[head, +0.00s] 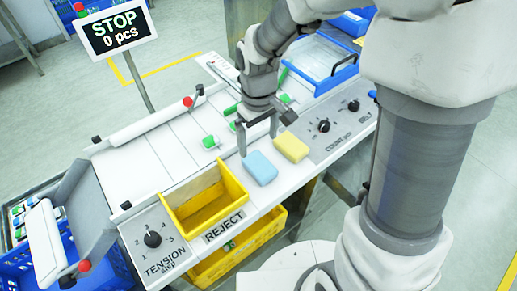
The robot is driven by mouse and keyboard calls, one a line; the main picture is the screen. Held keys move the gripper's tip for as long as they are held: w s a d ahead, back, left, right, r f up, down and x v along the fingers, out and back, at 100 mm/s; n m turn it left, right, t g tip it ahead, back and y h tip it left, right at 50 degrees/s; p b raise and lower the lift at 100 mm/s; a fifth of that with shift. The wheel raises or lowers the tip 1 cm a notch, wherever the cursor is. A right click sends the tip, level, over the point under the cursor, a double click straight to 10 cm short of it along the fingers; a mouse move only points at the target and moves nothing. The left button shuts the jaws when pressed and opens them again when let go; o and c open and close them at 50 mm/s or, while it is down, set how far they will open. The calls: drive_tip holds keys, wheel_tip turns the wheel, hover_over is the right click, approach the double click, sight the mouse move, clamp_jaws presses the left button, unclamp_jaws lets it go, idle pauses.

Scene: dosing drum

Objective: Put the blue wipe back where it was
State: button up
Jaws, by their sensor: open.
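The blue wipe (260,168) lies flat on the white bench top near its front edge. It is just right of the yellow REJECT bin. A yellow wipe (291,147) lies close beside it on the right, with a narrow gap between them. My gripper (258,146) points down above and behind the two wipes, its fingers apart and nothing between them. The left finger's tip is near the back left edge of the blue wipe; I cannot tell whether it touches.
The yellow REJECT bin (207,199) stands left of the wipes. Knob panels marked TENSION (153,240) and COUNT (325,127) flank the work area. A blue tray (322,64) is at the back right. A STOP sign (115,30) stands on a post behind.

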drive_tip(key=s+d+r+m+t, duration=0.2)
drive_tip(key=s+d+r, duration=0.3)
drive_tip(key=r, duration=0.4)
drive_tip(key=s+d+r+m+t, duration=0.3)
drive_tip(key=s+d+r, duration=0.3)
drive_tip(key=r, duration=0.3)
drive_tip(key=shift+s+m+t, duration=0.3)
drive_tip(key=shift+s+m, duration=0.6)
drive_tip(key=shift+r, duration=0.1)
